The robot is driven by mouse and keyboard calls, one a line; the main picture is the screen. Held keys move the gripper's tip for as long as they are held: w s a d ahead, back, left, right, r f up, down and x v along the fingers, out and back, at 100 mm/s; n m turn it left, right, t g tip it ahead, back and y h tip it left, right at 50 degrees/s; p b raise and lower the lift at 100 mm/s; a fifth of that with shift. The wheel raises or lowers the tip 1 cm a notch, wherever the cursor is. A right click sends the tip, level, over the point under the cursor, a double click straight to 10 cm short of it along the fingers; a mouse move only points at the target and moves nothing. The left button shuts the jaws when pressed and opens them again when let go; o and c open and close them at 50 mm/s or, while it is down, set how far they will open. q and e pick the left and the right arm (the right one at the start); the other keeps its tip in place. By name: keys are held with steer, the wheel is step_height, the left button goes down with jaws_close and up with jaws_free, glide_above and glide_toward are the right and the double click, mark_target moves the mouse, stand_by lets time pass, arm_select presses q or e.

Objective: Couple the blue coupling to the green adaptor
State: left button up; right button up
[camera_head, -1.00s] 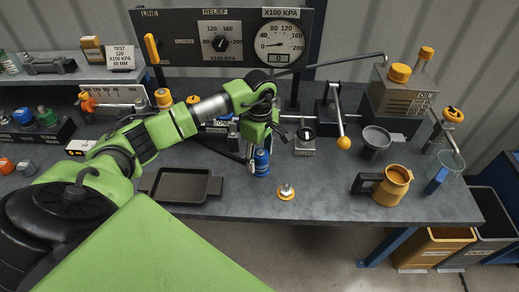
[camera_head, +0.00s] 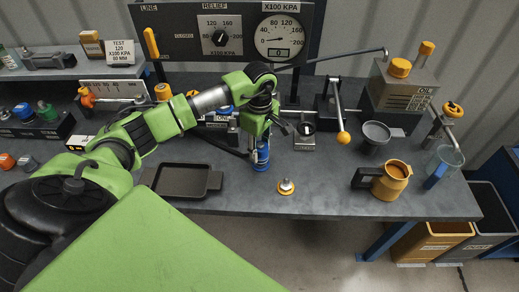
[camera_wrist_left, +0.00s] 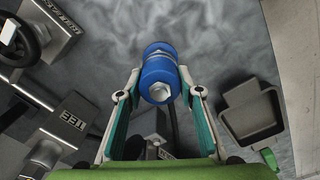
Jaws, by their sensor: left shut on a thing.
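The blue coupling (camera_head: 262,163) stands upright near the front of the bench, right of the black tray. It also shows in the left wrist view (camera_wrist_left: 159,78), with a metal hex end facing the camera. My left gripper (camera_head: 259,150) points down over it. In the left wrist view its two fingers (camera_wrist_left: 160,92) close on the coupling from both sides. I cannot tell whether the coupling touches the bench. A green fitting (camera_head: 44,108), likely the green adaptor, sits in a dark rack at the far left, beside a blue one. My right gripper is out of view.
The black tray (camera_head: 215,181) lies left of the coupling. A small orange-based fitting (camera_head: 286,187) stands to its right. An orange jug (camera_head: 392,181), a grey funnel (camera_head: 376,133) and a lever with an orange knob (camera_head: 343,137) stand further right. The gauge panel (camera_head: 185,48) rises behind.

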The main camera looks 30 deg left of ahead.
arm_select(q)
steer(key=shift+r+p, duration=0.8)
steer(key=shift+r, duration=0.95)
steer(key=shift+r+p, duration=0.95)
steer(key=shift+r, duration=1.1)
steer(key=shift+f, duration=0.1)
